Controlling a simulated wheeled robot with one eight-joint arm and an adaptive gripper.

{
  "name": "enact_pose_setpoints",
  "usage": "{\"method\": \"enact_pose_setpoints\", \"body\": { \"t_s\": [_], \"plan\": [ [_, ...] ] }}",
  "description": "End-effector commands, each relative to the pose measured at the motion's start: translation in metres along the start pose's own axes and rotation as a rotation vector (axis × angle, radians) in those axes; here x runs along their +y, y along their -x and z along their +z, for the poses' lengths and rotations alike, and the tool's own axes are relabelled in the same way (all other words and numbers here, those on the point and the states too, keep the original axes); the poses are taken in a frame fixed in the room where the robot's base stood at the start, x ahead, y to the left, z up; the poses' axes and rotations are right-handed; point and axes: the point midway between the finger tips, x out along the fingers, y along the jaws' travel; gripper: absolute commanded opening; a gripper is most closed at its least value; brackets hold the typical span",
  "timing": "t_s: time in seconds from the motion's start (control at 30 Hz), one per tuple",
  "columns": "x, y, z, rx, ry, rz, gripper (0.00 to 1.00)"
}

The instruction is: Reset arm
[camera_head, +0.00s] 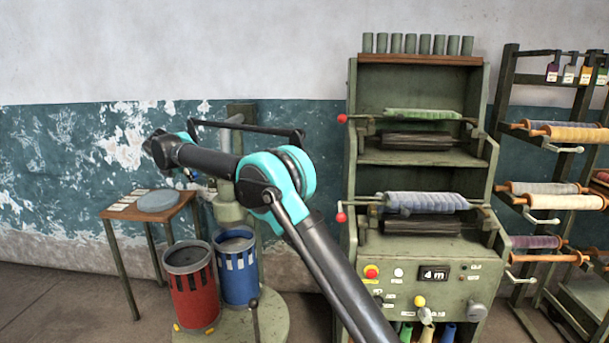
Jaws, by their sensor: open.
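My arm rises from the bottom edge to a teal-ringed elbow in the middle of the view. From there its dark forearm runs left to a dark wrist joint with a teal band. My gripper (188,181) shows only as small parts below the forearm, near the wrist. It is partly hidden by the arm and its fingers are hard to make out. It is open, and I see nothing held in it.
A green machine (423,205) with rollers and a control panel stands right of my arm. A red can (192,290) and a blue can (237,268) stand on a round base below the forearm. A small table (125,212) is at left, a spool rack (508,110) at right.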

Motion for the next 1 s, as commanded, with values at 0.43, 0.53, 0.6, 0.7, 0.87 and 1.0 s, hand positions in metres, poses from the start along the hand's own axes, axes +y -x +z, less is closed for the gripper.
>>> {"method": "enact_pose_setpoints", "body": {
  "t_s": [0.43,0.53,0.6,0.7,0.87,1.0],
  "plan": [
    [-0.055,-0.001,0.02,0.015,-0.175,-0.042,0.52],
    [-0.079,-0.001,0.027,0.021,-0.249,-0.06,0.52],
    [-0.099,0.001,0.032,0.025,-0.311,-0.076,0.52],
    [-0.132,0.003,0.038,0.03,-0.415,-0.101,0.52],
    [-0.206,0.013,0.046,0.034,-0.644,-0.156,0.52],
    [-0.299,0.032,0.043,0.029,-0.934,-0.225,0.52]
  ]
}}
